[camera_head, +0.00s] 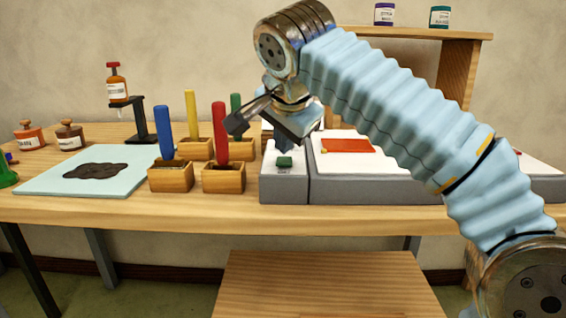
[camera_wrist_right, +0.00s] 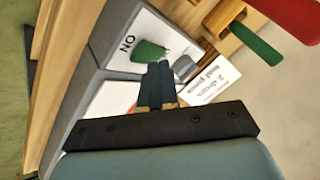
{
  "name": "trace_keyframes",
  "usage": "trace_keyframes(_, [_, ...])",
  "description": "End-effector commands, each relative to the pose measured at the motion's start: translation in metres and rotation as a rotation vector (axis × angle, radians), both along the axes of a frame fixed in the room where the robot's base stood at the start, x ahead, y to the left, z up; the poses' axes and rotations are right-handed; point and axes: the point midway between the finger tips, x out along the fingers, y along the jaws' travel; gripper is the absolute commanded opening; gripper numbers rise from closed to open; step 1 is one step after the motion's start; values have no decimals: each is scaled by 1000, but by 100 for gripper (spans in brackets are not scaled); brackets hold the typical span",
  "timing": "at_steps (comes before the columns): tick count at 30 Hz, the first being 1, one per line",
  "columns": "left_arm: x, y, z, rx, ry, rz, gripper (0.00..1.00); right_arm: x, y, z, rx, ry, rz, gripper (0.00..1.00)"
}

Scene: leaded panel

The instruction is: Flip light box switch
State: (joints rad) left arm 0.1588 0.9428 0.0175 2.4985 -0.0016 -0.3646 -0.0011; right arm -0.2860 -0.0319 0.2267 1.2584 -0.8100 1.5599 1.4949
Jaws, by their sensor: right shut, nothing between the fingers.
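The light box switch is a green rocker (camera_head: 285,161) on a small white-topped grey panel (camera_head: 284,187) at the left end of the light box (camera_head: 375,190). In the right wrist view the green switch (camera_wrist_right: 150,51) sits beside a printed "ON". My right gripper (camera_head: 284,147) points down over the switch, its dark blue fingers shut and empty. In the right wrist view the fingertips (camera_wrist_right: 160,68) are right beside the switch; I cannot tell if they touch it. My left gripper is not in view.
A red glass piece (camera_head: 347,146) lies on the light box top. Wooden holders (camera_head: 224,178) with coloured handles stand close left of the switch panel. A printed card (camera_wrist_right: 214,80) lies behind it. A pale mat (camera_head: 50,180) with a dark patch is farther left.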

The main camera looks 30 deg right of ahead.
Motion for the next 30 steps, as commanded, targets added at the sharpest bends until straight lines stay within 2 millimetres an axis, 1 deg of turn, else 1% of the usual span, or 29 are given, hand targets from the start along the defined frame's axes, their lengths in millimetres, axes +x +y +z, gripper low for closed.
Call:
trace_keyframes(8, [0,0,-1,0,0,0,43,0,0,-1,0,0,0,0])
trace_keyframes(15, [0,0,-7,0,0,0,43,-1,0,-9,0,1,0,0])
trace_keyframes(30, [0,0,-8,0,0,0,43,-1,1,-10,0,0,0,0])
